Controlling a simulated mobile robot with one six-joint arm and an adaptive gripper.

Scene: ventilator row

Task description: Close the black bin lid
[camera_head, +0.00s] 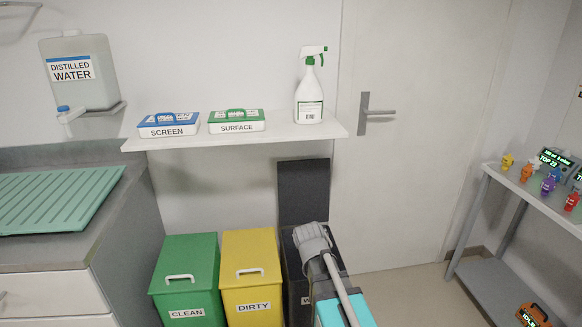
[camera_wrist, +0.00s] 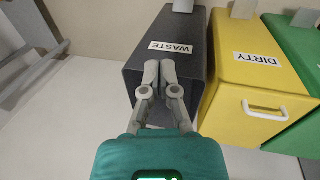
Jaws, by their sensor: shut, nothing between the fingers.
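The black bin (camera_head: 290,262) stands at the right end of the bin row, partly hidden behind my arm. Its black lid (camera_head: 303,190) is open, standing upright against the wall behind it. The wrist view shows the black bin (camera_wrist: 198,68) upside down, with its white WASTE label (camera_wrist: 170,47). My gripper (camera_wrist: 160,68) is shut and empty, its fingertips in front of the bin's upper front, just below the label in that picture. I cannot tell whether they touch it. The lid is not clear in the wrist view, and the fingertips are hidden in the head view.
A yellow DIRTY bin (camera_head: 250,275) stands close beside the black bin, with a green CLEAN bin (camera_head: 186,275) beyond it; both are closed. A wall shelf (camera_head: 270,137) with a spray bottle (camera_head: 310,90) hangs above the lid. Floor is free to the right, before the door (camera_head: 420,150).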

